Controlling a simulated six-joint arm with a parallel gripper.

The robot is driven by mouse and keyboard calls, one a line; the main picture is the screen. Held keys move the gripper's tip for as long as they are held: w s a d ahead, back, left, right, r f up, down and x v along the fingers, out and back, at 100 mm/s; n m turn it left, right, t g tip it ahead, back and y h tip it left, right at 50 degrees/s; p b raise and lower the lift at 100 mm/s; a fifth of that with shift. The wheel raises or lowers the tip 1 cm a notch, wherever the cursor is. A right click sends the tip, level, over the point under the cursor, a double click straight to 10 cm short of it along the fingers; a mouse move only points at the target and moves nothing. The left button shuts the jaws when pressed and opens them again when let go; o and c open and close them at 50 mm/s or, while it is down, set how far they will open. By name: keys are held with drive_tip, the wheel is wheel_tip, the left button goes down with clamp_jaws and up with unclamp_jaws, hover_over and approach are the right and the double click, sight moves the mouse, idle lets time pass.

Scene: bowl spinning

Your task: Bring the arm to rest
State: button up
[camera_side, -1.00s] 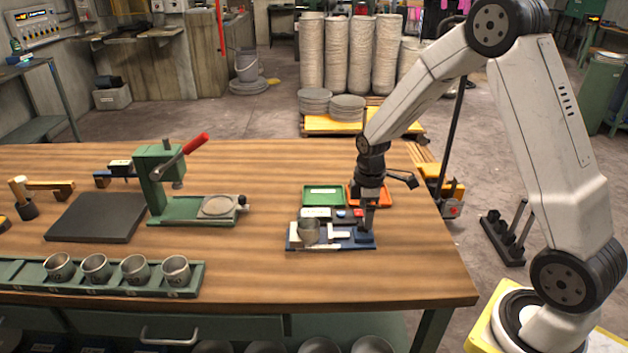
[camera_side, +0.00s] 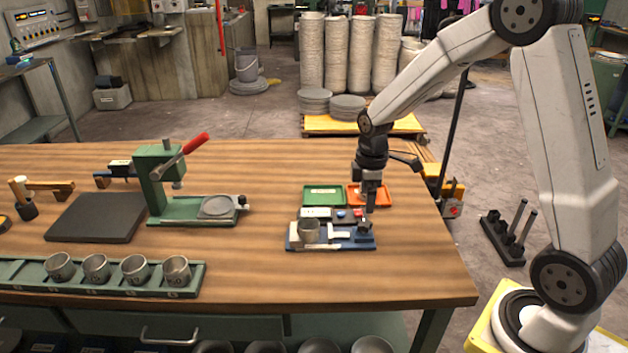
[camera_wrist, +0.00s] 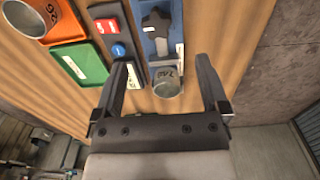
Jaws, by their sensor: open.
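My gripper (camera_side: 368,204) hangs above the right end of a blue fixture (camera_side: 352,243). In the wrist view my gripper (camera_wrist: 163,75) has its two dark fingers wide apart, with nothing held between them. A metal cup (camera_side: 309,230) stands at the fixture's left part and also shows beyond the fingers in the wrist view (camera_wrist: 167,84). A dark piece (camera_side: 364,229) sits at the fixture's right end, apart from the fingers.
Behind the fixture lie a green tray (camera_side: 323,196), an orange tray (camera_side: 384,196) and a panel with a red and a blue button (camera_wrist: 118,51). A cup (camera_wrist: 28,17) is in the orange tray. A lever press (camera_side: 160,180) and a cup rack (camera_side: 110,289) stand left.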

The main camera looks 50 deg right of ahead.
drive_tip(key=shift+s+a+r+m, duration=0.1)
drive_tip(key=shift+s+a+m, duration=0.2)
drive_tip(key=shift+a, duration=0.1)
drive_tip(key=s+a+m+t, duration=0.2)
drive_tip(key=s+a+m, duration=0.6)
drive_tip(key=s, duration=0.3)
drive_tip(key=shift+a+r+t, duration=0.3)
drive_tip(key=shift+a, duration=0.45)
